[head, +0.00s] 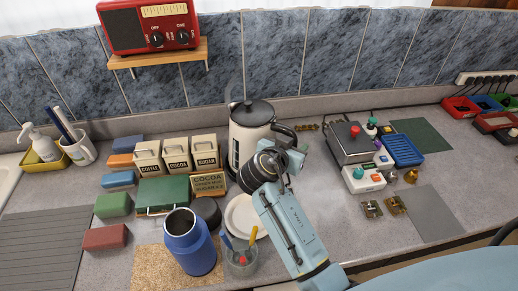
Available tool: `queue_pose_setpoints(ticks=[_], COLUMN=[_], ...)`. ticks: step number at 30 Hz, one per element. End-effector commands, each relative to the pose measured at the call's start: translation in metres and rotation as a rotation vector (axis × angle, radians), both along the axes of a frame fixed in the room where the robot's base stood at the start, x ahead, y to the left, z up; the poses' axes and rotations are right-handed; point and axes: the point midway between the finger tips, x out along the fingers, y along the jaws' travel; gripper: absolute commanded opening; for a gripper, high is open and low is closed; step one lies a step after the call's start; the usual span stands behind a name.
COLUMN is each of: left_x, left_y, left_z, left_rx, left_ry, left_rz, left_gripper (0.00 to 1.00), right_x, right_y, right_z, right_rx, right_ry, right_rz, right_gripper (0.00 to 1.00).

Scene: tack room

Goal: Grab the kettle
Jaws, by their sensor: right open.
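The kettle (246,128) is cream-coloured with a black lid, a black handle on its right side and a dark strip on its front. It stands upright at the back of the counter, near the wall. My right arm reaches up from the lower right and covers the kettle's lower right part. My right gripper (290,148) is open, close to the kettle's handle. I cannot tell whether it touches the handle or whether the handle is between the fingers. My left gripper is not in view.
Cream canisters (177,155), a cocoa box (208,184) and a green case (162,193) stand left of the kettle. A blue jug (189,245), a glass with utensils (241,262) and a white plate (240,212) are in front. A machine (350,143) stands right.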

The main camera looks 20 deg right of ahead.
Motion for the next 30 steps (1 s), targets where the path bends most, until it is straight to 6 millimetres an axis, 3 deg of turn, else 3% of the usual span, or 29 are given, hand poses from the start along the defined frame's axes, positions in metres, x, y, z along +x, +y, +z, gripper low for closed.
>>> queue_pose_setpoints(ticks=[2,13,30], left_x=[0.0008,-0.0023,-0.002], left_y=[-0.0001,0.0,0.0], left_z=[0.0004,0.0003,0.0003], left_rx=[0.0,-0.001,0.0], left_ry=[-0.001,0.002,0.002], left_rz=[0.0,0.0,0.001], left_gripper=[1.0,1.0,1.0], right_x=[-0.0001,-0.0002,0.0], right_y=[0.0005,0.0006,0.0009], right_z=[0.0003,0.0002,0.0003], right_rx=[0.0,-0.001,0.001], right_ry=[0.0,0.001,-0.002], right_rz=[0.0,0.0,0.0], right_gripper=[0.47,0.0,0.0])
